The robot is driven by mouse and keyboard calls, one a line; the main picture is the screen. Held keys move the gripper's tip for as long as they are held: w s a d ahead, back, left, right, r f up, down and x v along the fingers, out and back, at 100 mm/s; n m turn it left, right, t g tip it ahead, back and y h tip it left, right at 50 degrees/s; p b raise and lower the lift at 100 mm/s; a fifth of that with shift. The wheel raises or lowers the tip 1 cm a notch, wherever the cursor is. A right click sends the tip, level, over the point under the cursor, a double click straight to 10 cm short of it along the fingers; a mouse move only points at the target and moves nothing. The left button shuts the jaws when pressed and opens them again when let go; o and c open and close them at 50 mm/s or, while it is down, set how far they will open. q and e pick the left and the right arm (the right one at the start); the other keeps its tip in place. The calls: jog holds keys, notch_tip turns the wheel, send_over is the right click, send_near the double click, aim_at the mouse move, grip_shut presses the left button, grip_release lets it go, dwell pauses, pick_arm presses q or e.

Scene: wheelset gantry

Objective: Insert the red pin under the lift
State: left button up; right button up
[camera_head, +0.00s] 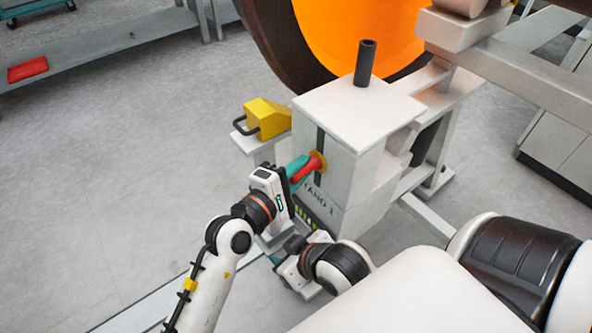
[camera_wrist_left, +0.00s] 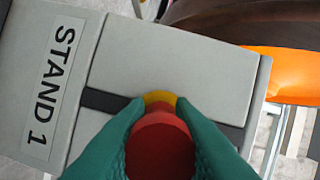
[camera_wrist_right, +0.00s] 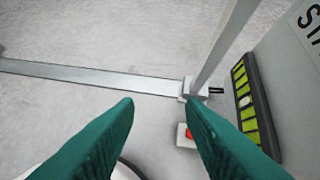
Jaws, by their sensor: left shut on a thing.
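The red pin (camera_head: 312,168) is at the dark vertical slot in the side of the white lift stand (camera_head: 340,190), labelled STAND 1. My left gripper (camera_head: 300,168) is shut on the pin. In the left wrist view the teal fingers close around the red pin (camera_wrist_left: 160,148), and a yellow collar (camera_wrist_left: 158,98) lies at the dark slot (camera_wrist_left: 105,101). How deep the pin sits is hidden. My right gripper (camera_head: 282,252) is low beside the stand's base. In the right wrist view its fingers are apart and empty (camera_wrist_right: 160,112).
A dark post (camera_head: 365,63) rises from the stand's top, before an orange wheel (camera_head: 350,35). A metal rail (camera_wrist_right: 95,76) crosses the floor. Open floor lies to the left.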

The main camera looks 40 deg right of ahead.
pick_arm(q)
jog(key=shift+d, duration=0.1)
jog(key=o, duration=1)
jog(key=shift+s+a, duration=0.15)
jog(key=shift+a, duration=0.4)
jog(key=p+v, duration=0.1)
jog(key=v, duration=1)
jog(key=shift+p, duration=0.4)
pick_arm(e)
jog(key=s+d+f+g+h, duration=0.1)
jog(key=s+d+f+g, duration=0.1)
jog(key=s+g, duration=0.2)
jog(key=s, duration=0.3)
jog(key=shift+s+d, duration=0.15)
jog(key=shift+d, duration=0.1)
